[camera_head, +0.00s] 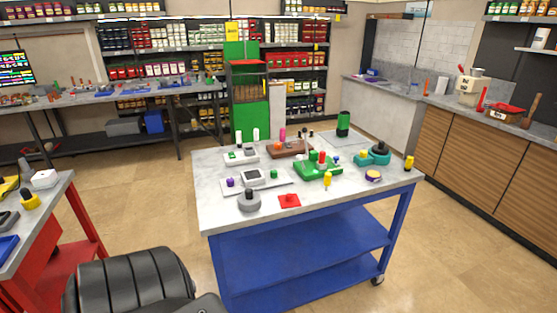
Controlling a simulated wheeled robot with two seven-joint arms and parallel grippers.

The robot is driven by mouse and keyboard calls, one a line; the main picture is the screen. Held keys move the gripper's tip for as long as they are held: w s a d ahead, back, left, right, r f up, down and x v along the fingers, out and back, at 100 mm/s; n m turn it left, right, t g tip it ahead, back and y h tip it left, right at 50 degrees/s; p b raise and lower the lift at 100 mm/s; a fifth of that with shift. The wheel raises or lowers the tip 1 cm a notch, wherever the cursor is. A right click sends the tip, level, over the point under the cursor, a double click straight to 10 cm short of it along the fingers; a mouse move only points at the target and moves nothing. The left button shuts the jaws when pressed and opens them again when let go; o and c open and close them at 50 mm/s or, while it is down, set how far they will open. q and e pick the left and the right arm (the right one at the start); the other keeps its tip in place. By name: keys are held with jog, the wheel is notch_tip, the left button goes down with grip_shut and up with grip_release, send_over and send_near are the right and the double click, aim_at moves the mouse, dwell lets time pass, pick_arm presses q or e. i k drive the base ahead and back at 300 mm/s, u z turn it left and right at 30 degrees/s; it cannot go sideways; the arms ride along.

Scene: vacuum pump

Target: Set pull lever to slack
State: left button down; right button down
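A wheeled workbench (222,209) with a grey top and blue frame stands ahead of me and carries several small devices. A green device (318,172) with a red upright knob sits near the middle. Behind it is a brown device (290,149) with upright handles. A white-grey device (241,157) is at the back left, and a teal one (373,158) with a dark round knob is at the right. I cannot tell which part is the pull lever or what setting it has. Neither gripper shows in the view.
A grey round-based knob (249,201), a red square piece (289,201) and a yellow knob (327,182) are near the bench's front. A red-framed table (63,220) is at the left. Wooden cabinets (473,153) line the right.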

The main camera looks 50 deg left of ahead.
aim_at(298, 158)
jog(key=u, duration=0.75)
